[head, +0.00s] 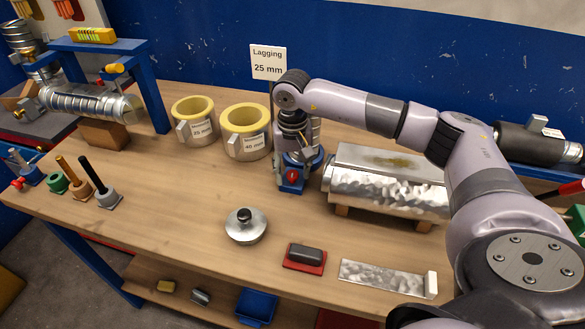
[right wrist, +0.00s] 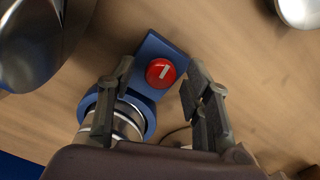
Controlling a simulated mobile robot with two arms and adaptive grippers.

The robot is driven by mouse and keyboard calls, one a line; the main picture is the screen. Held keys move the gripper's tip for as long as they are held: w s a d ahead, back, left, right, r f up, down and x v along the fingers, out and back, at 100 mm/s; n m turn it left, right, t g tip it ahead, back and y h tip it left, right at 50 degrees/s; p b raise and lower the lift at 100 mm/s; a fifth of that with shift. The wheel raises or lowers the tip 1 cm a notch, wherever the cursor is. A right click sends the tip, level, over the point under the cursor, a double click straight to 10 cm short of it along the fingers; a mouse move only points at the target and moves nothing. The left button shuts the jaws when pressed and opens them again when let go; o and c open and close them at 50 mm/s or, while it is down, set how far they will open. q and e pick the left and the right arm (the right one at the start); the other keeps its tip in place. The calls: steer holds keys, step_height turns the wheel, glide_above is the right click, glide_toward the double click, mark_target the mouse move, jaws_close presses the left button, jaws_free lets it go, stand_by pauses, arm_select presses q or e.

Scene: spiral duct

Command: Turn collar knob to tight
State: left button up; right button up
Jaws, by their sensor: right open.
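The collar knob (head: 292,176) is a small red knob on a blue base (head: 291,187) near the middle of the bench. My right gripper (head: 299,152) reaches down over the base. Its two dark fingers are open, one on each side of the knob in the wrist view, with gaps to it. Labels for tight are not readable. My left gripper is not in view.
A dented silver lagged cylinder (head: 390,183) lies close right of the base. Two yellow-rimmed rings (head: 245,132) stand to the left, and a sign (head: 268,63) stands behind. A silver lidded disc (head: 246,228) and a red pad (head: 304,262) are in front. Bare wood lies front left.

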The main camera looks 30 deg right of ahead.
steer(key=shift+c, duration=0.5)
jaws_close()
